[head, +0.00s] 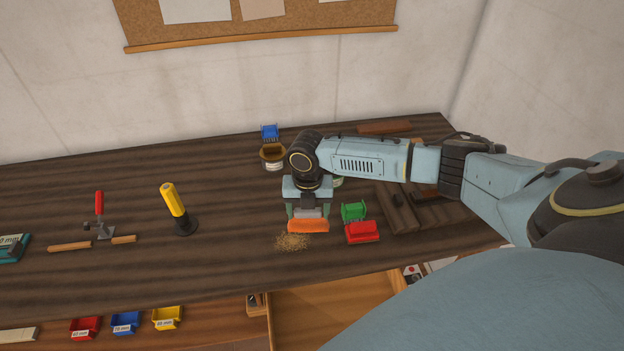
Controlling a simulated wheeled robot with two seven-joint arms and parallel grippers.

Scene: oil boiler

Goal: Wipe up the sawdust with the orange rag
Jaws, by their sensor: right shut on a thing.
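The sawdust (292,242) is a small tan pile on the dark wooden workbench (130,210). The orange rag (308,226) is at the fingers of my right gripper (307,214), which is shut on it. The rag is just behind and slightly right of the pile, over its back edge. I cannot tell whether the rag touches the bench or the sawdust. My left gripper is not in view.
A red bin (362,232) and a green bin (353,211) stand close right of the rag. Wooden blocks (400,212) lie further right. A yellow-handled tool (173,200) and a red-handled clamp (101,215) stand left. A drawer (330,306) is open below.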

